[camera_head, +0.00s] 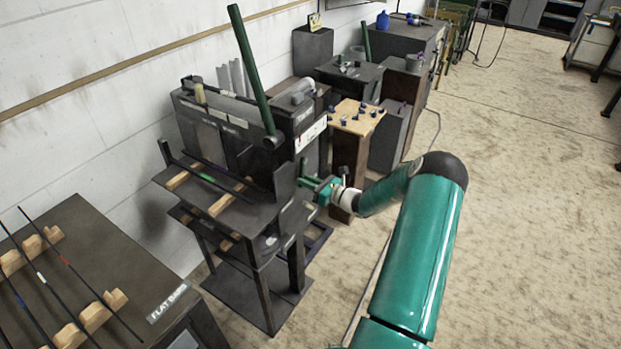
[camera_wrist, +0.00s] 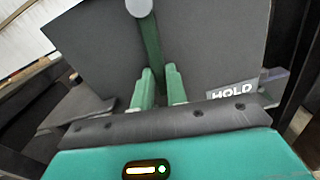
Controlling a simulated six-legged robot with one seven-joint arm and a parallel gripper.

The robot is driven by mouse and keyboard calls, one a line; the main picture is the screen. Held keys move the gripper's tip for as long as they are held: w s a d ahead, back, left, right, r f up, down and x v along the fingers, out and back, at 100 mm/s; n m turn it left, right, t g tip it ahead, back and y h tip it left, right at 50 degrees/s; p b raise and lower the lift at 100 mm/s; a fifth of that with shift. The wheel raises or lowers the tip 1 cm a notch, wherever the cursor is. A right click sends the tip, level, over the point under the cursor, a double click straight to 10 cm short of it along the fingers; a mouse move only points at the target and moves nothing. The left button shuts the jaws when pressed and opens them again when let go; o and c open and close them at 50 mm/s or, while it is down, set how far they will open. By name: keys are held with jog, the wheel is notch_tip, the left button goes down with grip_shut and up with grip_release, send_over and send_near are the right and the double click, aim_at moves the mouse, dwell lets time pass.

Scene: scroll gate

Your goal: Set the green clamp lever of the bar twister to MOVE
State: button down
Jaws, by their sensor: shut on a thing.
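The bar twister (camera_head: 225,135) is a dark machine on a stand beside the wall. My gripper (camera_head: 308,181) is at its right side in the head view. In the wrist view, my two green fingers (camera_wrist: 160,88) are shut on the green clamp lever (camera_wrist: 152,45). The lever runs up from between the fingers to a pale round end at the top edge. A HOLD label (camera_wrist: 232,91) shows right of the fingers, on a dark plate; no MOVE label is readable. In the head view the clamp lever is hard to tell from my green fingers.
A long green lever (camera_head: 250,70) rises from the machine's pivot. A dark bar (camera_head: 210,171) lies across wooden blocks at its front. A table marked FLAT BARS (camera_head: 167,303) stands at lower left. Crowded benches and cabinets stand behind. The floor (camera_head: 530,190) at right is clear.

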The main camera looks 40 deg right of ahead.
aim_at(291, 180)
jog(key=m, duration=0.1)
jog(key=a, duration=0.1)
jog(key=m, duration=0.1)
jog(key=shift+s+a+r+m, duration=0.25)
jog(key=shift+s+m, duration=0.05)
jog(key=shift+s, duration=0.05)
jog(key=shift+s+a+r+m, duration=0.2)
jog(key=shift+a+m, duration=0.2)
jog(key=shift+m, duration=0.35)
jog(key=shift+s+a+r+m, duration=0.1)
jog(key=shift+a+r+m, duration=0.2)
jog(key=shift+m, duration=0.45)
jog(key=c, duration=1.4)
grip_release()
jog(key=shift+a, duration=0.1)
jog(key=v, duration=1.3)
jog(key=shift+s, duration=0.4)
